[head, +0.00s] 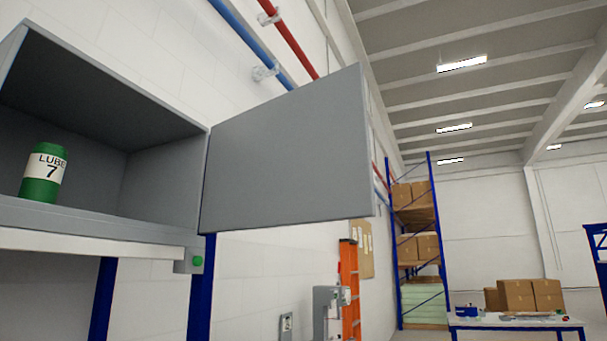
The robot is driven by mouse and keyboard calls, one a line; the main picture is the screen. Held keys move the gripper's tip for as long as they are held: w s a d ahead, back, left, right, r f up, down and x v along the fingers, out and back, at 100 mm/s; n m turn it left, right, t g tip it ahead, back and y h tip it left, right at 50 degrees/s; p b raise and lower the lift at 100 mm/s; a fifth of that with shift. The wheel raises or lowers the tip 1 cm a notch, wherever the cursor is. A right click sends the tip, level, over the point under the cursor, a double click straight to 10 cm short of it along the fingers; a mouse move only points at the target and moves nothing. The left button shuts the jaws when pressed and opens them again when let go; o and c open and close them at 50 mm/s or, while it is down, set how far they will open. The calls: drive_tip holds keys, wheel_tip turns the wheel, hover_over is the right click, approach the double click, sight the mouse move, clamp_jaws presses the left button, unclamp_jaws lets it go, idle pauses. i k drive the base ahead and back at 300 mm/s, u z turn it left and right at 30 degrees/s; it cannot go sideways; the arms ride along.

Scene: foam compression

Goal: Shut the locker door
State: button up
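The grey locker (75,219) is at the left of the head view, mounted on blue posts. Its door (290,155) stands wide open, hinged at the locker's right edge and swung out to the right. A green can labelled "LUBE 7" (42,176) stands upright inside on the locker floor. The far left of the locker is cut off by the frame edge. My gripper is not in view.
A small box with a green button (196,261) sits below the locker's right corner. An orange ladder (349,285), a shelf rack with cartons (418,240) and a white table (516,322) are farther back. Open air surrounds the door's right side.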

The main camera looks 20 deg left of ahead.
sight(302, 156)
drive_tip(key=i, duration=1.95)
drive_tip(key=u, duration=3.45)
